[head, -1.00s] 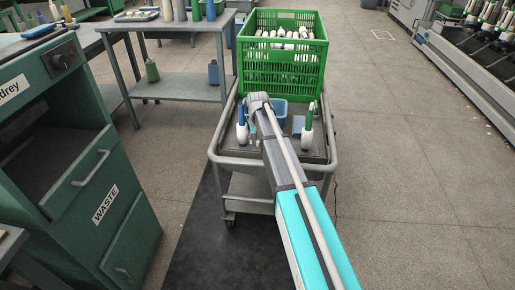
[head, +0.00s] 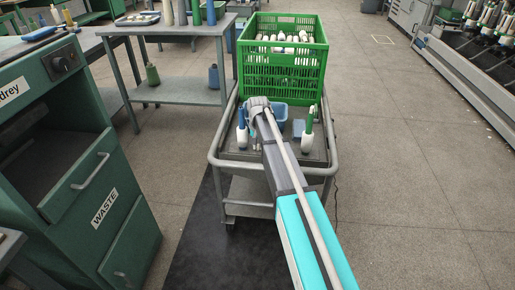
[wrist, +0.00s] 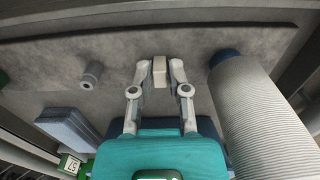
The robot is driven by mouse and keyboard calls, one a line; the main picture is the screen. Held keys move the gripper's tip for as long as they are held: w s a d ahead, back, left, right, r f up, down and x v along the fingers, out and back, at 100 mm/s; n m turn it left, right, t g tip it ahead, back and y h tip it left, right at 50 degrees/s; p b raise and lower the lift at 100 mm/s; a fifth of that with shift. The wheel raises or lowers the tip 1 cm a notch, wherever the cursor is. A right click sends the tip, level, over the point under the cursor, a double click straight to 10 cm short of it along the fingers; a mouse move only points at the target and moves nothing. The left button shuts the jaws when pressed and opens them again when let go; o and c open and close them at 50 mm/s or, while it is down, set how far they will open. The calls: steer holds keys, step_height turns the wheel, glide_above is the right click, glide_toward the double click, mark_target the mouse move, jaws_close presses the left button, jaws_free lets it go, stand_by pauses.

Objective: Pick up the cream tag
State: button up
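In the wrist view, the cream tag (wrist: 160,72) is a small pale block, seen over the grey tray surface. The fingertips of my gripper (wrist: 161,76) stand one on each side of it, very close. I cannot tell whether they touch it or whether it rests on the tray.
A small grey cylinder (wrist: 92,75) and a blue block (wrist: 70,128) are to the left. A green crate (head: 282,70) with white cones stands at the trolley's far end.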

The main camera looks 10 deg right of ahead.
steer(key=shift+c, duration=0.5)
steer(key=shift+r, duration=0.15)
step_height(320, 180, up, 2)
steer(key=shift+p, duration=1.15)
steer(key=s+d+r+p, duration=0.3)
steer(key=s+r+p, duration=0.7)
steer(key=s, duration=0.3)
steer(key=shift+s+r+p, duration=0.35)
steer(key=shift+r, duration=0.2)
steer(key=shift+r+p, duration=1.3)
steer(key=shift+p, duration=0.25)
